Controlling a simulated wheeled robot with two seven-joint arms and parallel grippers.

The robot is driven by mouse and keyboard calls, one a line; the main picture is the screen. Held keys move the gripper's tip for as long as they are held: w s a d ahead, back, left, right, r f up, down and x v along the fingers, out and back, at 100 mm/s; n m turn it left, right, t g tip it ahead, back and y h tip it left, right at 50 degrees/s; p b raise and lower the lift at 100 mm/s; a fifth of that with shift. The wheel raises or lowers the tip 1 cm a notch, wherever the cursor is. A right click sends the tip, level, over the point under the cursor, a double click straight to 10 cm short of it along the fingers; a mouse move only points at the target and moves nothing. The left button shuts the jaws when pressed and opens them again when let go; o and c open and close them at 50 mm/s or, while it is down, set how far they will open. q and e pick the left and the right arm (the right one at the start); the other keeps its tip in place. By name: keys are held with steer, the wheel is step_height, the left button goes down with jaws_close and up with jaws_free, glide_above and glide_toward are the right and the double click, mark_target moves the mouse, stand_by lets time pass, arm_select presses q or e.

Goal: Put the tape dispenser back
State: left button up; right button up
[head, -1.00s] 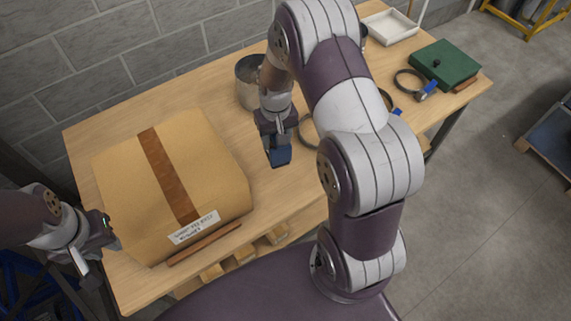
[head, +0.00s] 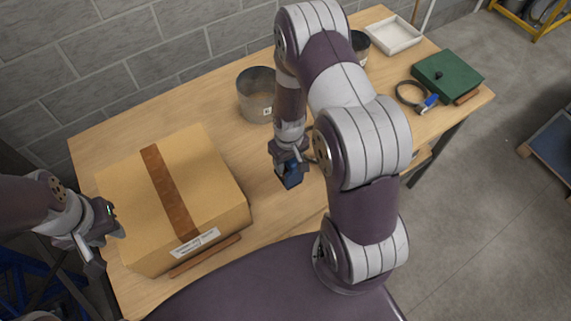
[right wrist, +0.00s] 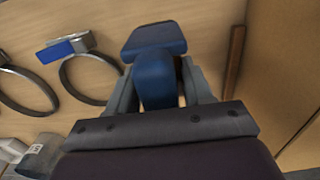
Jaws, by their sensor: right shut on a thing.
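The tape dispenser, a dark blue block, is in my right gripper (head: 289,172), over the table just right of the carton. In the right wrist view the dispenser (right wrist: 155,62) sits between the two grey fingers, which are shut on it. My left gripper (head: 112,222) is at the carton's left side. Its fingers are too small and partly hidden to tell whether they are open, or whether they touch the carton.
A metal can (head: 256,100) stands behind my right gripper. A ring clamp with a blue handle (head: 428,103), a green box (head: 447,76) and a white tray (head: 393,35) are at the right. A wooden strip (head: 205,257) lies before the carton. Two ring clamps show in the right wrist view (right wrist: 88,78).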

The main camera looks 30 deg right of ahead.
mark_target(286, 169)
steer(key=f, duration=0.1)
steer(key=f+p, duration=0.1)
steer(key=f, duration=0.2)
steer(key=shift+w+a+f+p, duration=0.1)
steer(key=shift+w+a+p, duration=0.15)
steer(key=shift+w+p, duration=0.1)
steer(key=shift+w+f, duration=0.1)
steer(key=shift+f, duration=0.15)
steer(key=shift+f+b, duration=0.15)
steer(key=shift+b, duration=0.15)
steer(key=o, duration=1)
steer(key=shift+o, duration=0.2)
